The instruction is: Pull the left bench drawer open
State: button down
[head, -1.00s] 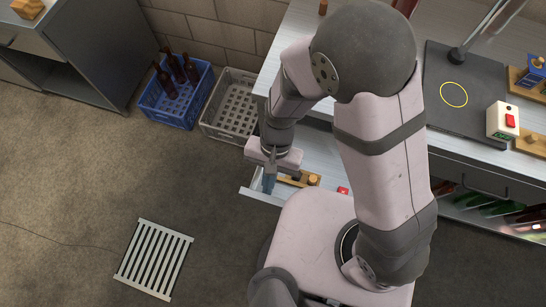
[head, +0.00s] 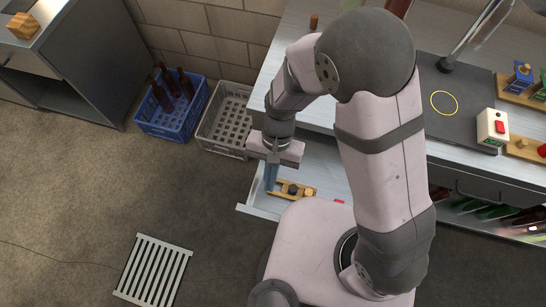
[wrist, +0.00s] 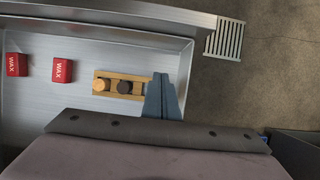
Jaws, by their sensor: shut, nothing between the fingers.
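The left bench drawer (head: 258,211) stands pulled out from under the bench, with its inside showing. In the wrist view its metal front wall (wrist: 110,22) runs across the top. My gripper (head: 270,188) is shut and empty, pointing down over the left end of the drawer. In the wrist view its blue-grey fingertips (wrist: 161,76) are together beside a small wooden rack (wrist: 98,76) and apart from the front wall. Their exact height over the drawer floor is hard to tell. My arm hides part of the drawer in the head view.
The drawer also holds red wax blocks (wrist: 63,70). A blue crate (head: 160,128) with bottles and an empty grey crate (head: 211,138) stand left of the bench. A floor grate (head: 153,270) lies front left. The floor between is clear. The bench top bears a red-button box (head: 491,128).

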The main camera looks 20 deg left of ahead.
jog(key=v, duration=0.8)
jog(key=shift+s, duration=0.1)
jog(key=d+f+n+t+h, duration=0.1)
jog(key=d+f+n+t, duration=0.1)
jog(key=d+n, duration=0.5)
jog(key=w+d+r+m+t+p, duration=0.1)
jog(key=w+d+r+m, duration=0.1)
jog(key=d, duration=0.6)
jog(key=w+d+r+m+t+y+p, duration=0.1)
jog(key=w+d+r+m, duration=0.1)
jog(key=d+r+m, duration=0.3)
jog(key=d+r, duration=0.1)
jog(key=d, duration=0.2)
jog(key=shift+w+d, duration=0.15)
jog(key=shift+d, duration=0.1)
